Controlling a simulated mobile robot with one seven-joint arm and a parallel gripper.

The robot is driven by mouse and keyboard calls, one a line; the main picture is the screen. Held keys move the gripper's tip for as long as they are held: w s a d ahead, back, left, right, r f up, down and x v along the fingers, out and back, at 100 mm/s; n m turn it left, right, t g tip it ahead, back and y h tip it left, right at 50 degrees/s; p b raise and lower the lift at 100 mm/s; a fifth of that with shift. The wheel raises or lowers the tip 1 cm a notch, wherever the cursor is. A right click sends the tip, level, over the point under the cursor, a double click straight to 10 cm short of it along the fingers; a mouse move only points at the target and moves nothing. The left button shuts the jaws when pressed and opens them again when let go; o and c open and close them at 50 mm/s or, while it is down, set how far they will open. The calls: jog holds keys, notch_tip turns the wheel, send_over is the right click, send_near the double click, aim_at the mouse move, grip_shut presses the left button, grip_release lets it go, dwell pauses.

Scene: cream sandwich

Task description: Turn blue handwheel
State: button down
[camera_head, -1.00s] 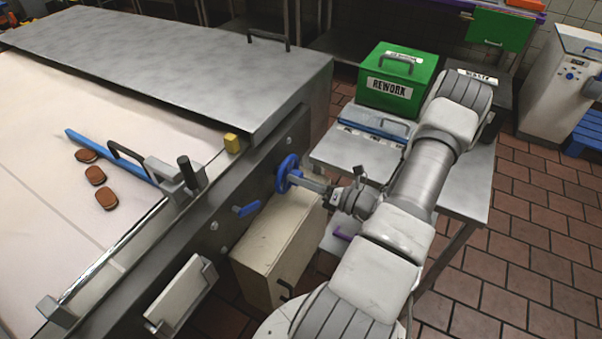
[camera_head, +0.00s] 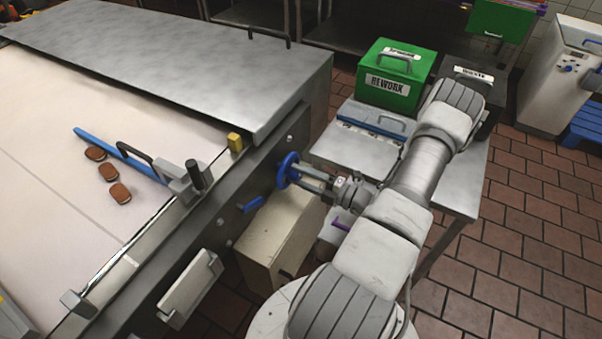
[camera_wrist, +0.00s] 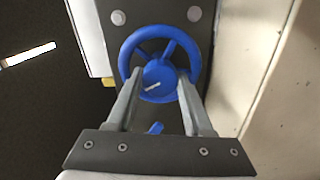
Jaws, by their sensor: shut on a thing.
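The blue handwheel (camera_head: 287,170) is mounted on the dark side panel of the conveyor machine. In the wrist view the blue handwheel (camera_wrist: 159,62) faces me, with spokes, a round hub and a pale mark on the hub. My gripper (camera_head: 300,172) reaches the wheel from the right. In the wrist view the two fingers of my gripper (camera_wrist: 158,82) lie on either side of the hub, at the lower part of the wheel, and are shut on it. The fingertips partly cover the lower rim.
A blue lever (camera_head: 252,204) sits below left of the wheel. A beige cabinet (camera_head: 285,235) stands beneath. A steel table (camera_head: 355,160) with a green REWORK box (camera_head: 397,75) stands behind my arm. Several brown sandwiches (camera_head: 108,172) lie on the white belt (camera_head: 60,190).

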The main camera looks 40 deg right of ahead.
jog(key=m+p, duration=0.1)
jog(key=m, duration=0.4)
jog(key=shift+m, duration=0.4)
jog(key=m+p, duration=0.1)
jog(key=m, duration=0.4)
dwell(0.4)
jog(key=shift+c, duration=1.4)
grip_release()
jog(key=b+v, duration=0.1)
jog(key=v, duration=1.6)
jog(key=shift+s, duration=0.25)
jog(key=shift+d, duration=0.15)
